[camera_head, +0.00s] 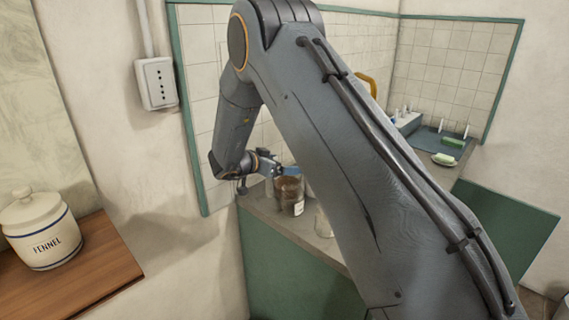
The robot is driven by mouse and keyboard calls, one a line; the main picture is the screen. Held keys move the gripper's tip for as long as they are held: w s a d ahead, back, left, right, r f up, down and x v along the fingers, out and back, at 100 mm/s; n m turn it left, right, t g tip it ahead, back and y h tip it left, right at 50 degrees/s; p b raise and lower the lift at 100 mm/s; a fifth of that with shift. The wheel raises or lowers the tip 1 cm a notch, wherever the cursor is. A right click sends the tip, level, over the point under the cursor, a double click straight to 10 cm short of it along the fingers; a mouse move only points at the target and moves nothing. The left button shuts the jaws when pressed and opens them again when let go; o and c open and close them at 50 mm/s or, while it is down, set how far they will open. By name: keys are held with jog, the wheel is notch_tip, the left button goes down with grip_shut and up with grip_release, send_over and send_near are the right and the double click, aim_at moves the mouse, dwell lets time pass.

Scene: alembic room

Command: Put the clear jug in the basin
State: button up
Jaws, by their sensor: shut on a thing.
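My gripper (277,171) is at the left end of the counter, small and partly hidden by its own wrist. I cannot make out the basin for certain; my arm covers the middle of the counter.
The grey counter (273,217) has a green front and a tiled wall behind. A teal surface (428,138) with small upright items and a soap dish (444,159) lies at the right. A fennel jar (40,230) stands on a wooden top (88,262) at the left.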

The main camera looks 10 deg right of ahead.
jog(key=o, duration=1.9)
jog(key=shift+f, duration=0.1)
jog(key=shift+c, duration=0.2)
